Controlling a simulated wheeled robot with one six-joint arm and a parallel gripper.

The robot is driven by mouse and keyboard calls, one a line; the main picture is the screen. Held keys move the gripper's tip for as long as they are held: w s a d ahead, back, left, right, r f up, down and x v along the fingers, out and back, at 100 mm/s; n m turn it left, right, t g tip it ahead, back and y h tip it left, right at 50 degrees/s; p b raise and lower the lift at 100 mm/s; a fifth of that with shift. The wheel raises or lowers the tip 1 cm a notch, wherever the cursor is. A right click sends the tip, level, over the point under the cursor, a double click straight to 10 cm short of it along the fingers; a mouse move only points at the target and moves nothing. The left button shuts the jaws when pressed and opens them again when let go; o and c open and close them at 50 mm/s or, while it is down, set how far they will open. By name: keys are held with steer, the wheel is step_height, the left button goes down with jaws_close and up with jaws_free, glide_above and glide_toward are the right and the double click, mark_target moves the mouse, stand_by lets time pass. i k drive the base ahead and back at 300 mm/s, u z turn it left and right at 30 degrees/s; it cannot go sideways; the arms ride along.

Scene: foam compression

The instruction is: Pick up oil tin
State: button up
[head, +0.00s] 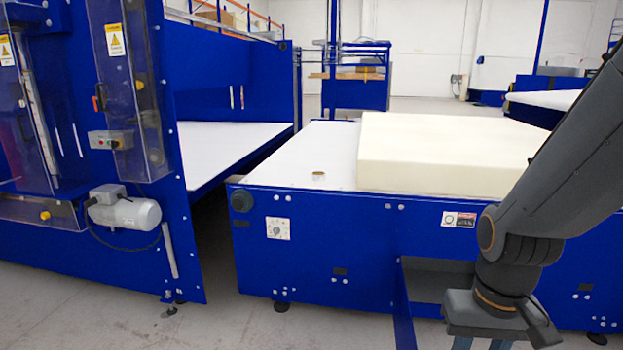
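My gripper (482,343) hangs pointing down at the lower right, in front of the blue machine and well away from the small object. Its two fingers show apart at the bottom edge, and their tips are cut off. I see nothing between them.
A large cream foam block (440,150) covers much of the white bed (290,160). A taller blue machine with a motor (125,213) stands at left, across a narrow gap. The front-left floor is clear.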

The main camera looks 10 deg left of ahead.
mark_target(317, 175)
steer(key=u, duration=0.7)
steer(key=i, duration=1.4)
steer(key=u, duration=0.3)
steer(key=i, duration=1.75)
steer(key=z, duration=0.5)
